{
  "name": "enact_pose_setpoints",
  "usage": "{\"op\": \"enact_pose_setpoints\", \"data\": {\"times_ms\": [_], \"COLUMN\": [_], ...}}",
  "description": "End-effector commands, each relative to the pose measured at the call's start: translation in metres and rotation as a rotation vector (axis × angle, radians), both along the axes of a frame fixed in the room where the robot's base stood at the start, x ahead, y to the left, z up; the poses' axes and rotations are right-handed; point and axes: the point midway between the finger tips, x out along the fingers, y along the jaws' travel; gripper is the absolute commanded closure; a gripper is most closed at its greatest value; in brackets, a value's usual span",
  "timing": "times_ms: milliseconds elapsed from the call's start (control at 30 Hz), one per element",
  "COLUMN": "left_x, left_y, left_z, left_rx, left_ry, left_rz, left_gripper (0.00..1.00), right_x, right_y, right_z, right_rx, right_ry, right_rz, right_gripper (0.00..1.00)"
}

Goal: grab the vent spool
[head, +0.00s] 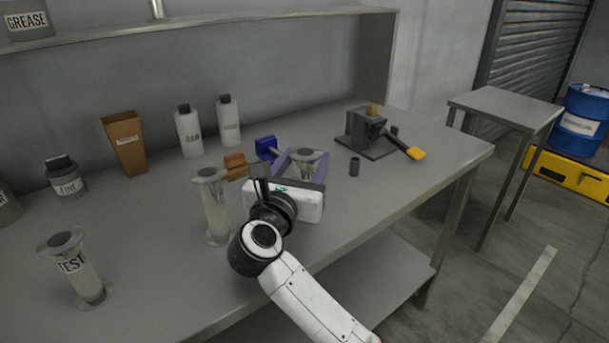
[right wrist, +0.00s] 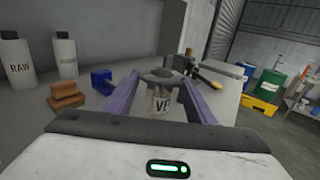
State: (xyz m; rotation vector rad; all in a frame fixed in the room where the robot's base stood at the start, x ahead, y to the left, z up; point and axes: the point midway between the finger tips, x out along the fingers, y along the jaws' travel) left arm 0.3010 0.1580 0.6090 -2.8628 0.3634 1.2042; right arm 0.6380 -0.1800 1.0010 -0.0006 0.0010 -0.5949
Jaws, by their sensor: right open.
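The vent spool (head: 307,158) is a pale, clear-walled cylinder with a grey flanged top, standing upright on the bench. In the right wrist view, the spool (right wrist: 160,98) shows the letters "VE" on its label; the rest of the label is cut off. My right gripper (head: 302,156) is open, with its purple fingers on either side of the spool. It also shows in the right wrist view (right wrist: 161,82). I cannot tell whether either finger touches the spool. The spool's base is hidden behind my gripper body. My left gripper is not in view.
A similar unlabelled-looking spool (head: 216,208) stands just left of my right gripper, and a TEST spool (head: 76,268) farther left. A blue clamp-like object (head: 267,148) and brown blocks (head: 235,163) are close by. A dark fixture with a yellow handle (head: 372,135) stands to the right.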

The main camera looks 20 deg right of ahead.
Motion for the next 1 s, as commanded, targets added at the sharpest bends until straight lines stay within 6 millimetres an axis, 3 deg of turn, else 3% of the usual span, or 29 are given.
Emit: {"op": "enact_pose_setpoints", "data": {"times_ms": [267,533,800,1000], "left_x": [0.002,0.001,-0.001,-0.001], "left_y": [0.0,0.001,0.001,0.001], "left_z": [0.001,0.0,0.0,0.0], "left_rx": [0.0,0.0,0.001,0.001], "left_ry": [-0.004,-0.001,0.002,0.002], "left_rz": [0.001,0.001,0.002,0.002], "left_gripper": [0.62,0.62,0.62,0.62], "right_x": [0.002,0.002,0.003,0.003], "right_y": [-0.003,-0.003,-0.003,-0.002], "right_z": [-0.001,-0.001,0.004,0.037], "right_rx": [0.0,0.001,0.002,0.006], "right_ry": [0.0,0.001,-0.003,-0.007], "right_rz": [0.002,0.001,0.002,0.003], "right_gripper": [0.5,0.94,0.94,0.94]}}
